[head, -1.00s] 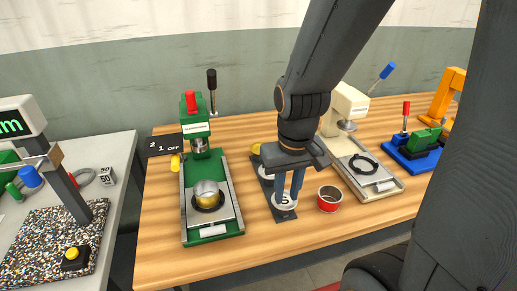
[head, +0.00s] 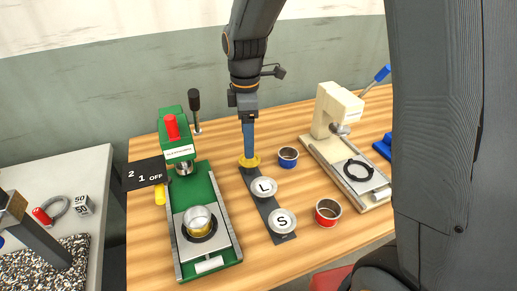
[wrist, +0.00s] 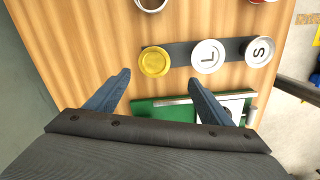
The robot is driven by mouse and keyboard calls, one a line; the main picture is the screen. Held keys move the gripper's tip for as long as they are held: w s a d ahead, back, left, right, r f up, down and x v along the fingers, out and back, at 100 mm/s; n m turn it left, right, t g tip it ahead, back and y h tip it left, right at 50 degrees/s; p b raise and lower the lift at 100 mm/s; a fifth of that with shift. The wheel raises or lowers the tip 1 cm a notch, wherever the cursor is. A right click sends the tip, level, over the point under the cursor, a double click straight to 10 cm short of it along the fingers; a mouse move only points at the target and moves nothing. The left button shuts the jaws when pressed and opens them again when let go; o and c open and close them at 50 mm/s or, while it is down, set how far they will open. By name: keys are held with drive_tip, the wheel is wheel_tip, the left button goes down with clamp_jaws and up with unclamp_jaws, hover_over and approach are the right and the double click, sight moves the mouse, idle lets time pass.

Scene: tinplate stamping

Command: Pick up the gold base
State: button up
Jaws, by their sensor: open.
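The gold base (head: 250,162) is a small round gold piece at the far end of a dark strip (head: 275,223). In the wrist view the gold base (wrist: 155,61) lies just beyond my fingertips, roughly in line with the gap between them. My gripper (head: 249,150) is open and empty, pointing down at the gold base; its blue fingers overlap in the head view. In the wrist view my gripper (wrist: 160,77) shows its fingers spread wider than the base. I cannot tell the remaining height above it.
White L (head: 263,187) and S (head: 282,221) discs sit on the same strip. A blue cup (head: 288,157) stands close right, a red cup (head: 327,211) nearer the front. A green press (head: 178,140) stands left, holding a tin (head: 199,220); a cream press (head: 335,108) stands right.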

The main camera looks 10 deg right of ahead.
sight(250, 160)
drive_tip(key=shift+w+f+n, duration=0.15)
drive_tip(key=shift+w+n, duration=0.15)
drive_tip(key=shift+w, duration=0.25)
drive_tip(key=f+p, duration=0.1)
drive_tip(key=f, duration=0.2)
drive_tip(key=f+p, duration=0.1)
drive_tip(key=f, duration=0.2)
drive_tip(key=shift+d+p, duration=0.2)
drive_tip(key=shift+p, duration=0.15)
drive_tip(key=shift+w+f, duration=0.1)
drive_tip(key=shift+f, duration=0.55)
drive_tip(key=shift+f, duration=0.25)
drive_tip(key=shift+c, duration=0.3)
drive_tip(key=c, duration=1.1)
